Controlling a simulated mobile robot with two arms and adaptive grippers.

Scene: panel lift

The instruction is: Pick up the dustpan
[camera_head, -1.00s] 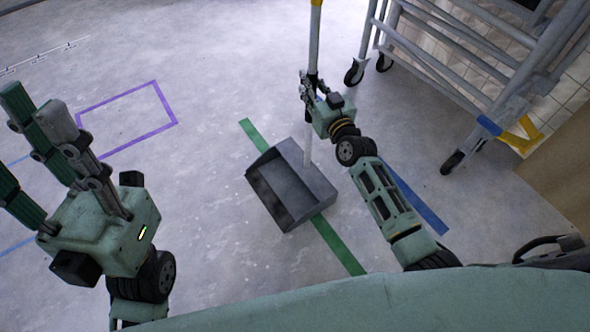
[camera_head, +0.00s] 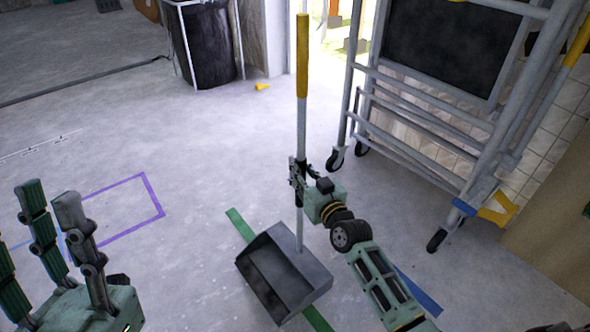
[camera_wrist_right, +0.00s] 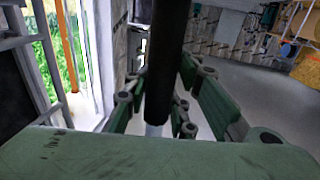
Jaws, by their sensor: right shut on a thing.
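The dustpan (camera_head: 284,275) is a dark grey scoop with a long upright handle, grey below and yellow at the top. My right gripper (camera_head: 298,175) is shut on the handle about halfway up. In the right wrist view the dark handle (camera_wrist_right: 168,55) runs between the green fingers (camera_wrist_right: 160,105). The scoop is over the green floor line; I cannot tell whether it touches the floor. My left gripper (camera_head: 55,230) is at the lower left, fingers spread and pointing up, open and empty, far from the dustpan.
A grey wheeled scaffold frame (camera_head: 430,150) with a dark panel (camera_head: 450,45) stands at the right, close to my right arm. A black bin (camera_head: 208,45) stands at the back. A small yellow object (camera_head: 262,87) lies on the floor. The floor between is clear.

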